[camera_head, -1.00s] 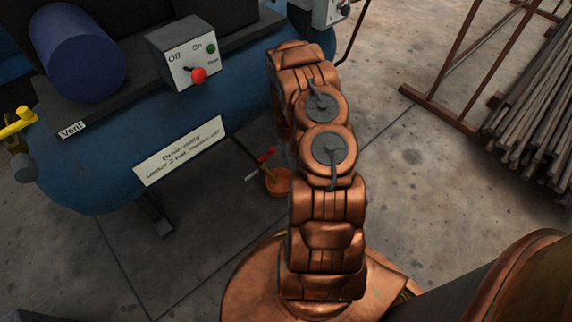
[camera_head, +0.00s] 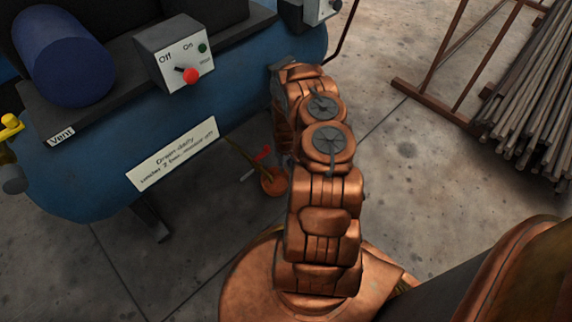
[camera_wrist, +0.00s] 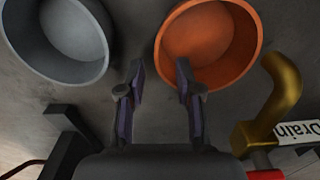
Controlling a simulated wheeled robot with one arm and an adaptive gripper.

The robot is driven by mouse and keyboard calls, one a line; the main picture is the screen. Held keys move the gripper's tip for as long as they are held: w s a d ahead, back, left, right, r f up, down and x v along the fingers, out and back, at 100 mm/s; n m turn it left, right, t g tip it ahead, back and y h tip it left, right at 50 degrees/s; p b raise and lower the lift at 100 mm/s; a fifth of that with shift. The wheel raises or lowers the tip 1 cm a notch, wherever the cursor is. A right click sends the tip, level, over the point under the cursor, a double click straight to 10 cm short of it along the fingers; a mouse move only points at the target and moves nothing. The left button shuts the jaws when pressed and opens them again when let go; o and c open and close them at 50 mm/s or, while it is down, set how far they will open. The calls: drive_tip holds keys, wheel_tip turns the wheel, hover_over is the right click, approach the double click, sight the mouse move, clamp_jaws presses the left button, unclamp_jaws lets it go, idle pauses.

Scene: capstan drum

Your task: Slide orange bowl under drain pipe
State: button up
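The orange bowl (camera_wrist: 208,44) is at the top, right of centre, in the wrist view; it looks empty. In the head view the orange bowl (camera_head: 274,184) shows small on the floor beside my arm. The brass drain pipe (camera_wrist: 280,92) is at the right of the wrist view, beside the orange bowl, not over it in this picture. My gripper (camera_wrist: 160,72) is open with nothing between its fingers. Its right finger overlaps the orange bowl's near-left rim; I cannot tell whether it touches. In the head view my arm hides the gripper.
A grey bowl (camera_wrist: 72,40) is left of the orange one. A "Drain" label (camera_wrist: 298,131) and a red handle (camera_wrist: 264,174) are near the pipe. The blue tank (camera_head: 85,165) stands at the left. A rack of rods (camera_head: 530,95) is at the right, with clear floor between.

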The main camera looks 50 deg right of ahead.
sight(285, 174)
wheel_tip(285, 174, down, 6)
drive_tip(key=shift+s+r+b, duration=0.1)
drive_tip(key=shift+b, duration=1.05)
drive_tip(key=shift+d+f+b, duration=0.1)
drive_tip(key=shift+f+b, duration=0.2)
drive_tip(key=shift+f, duration=0.45)
drive_tip(key=shift+c, duration=0.2)
clamp_jaws()
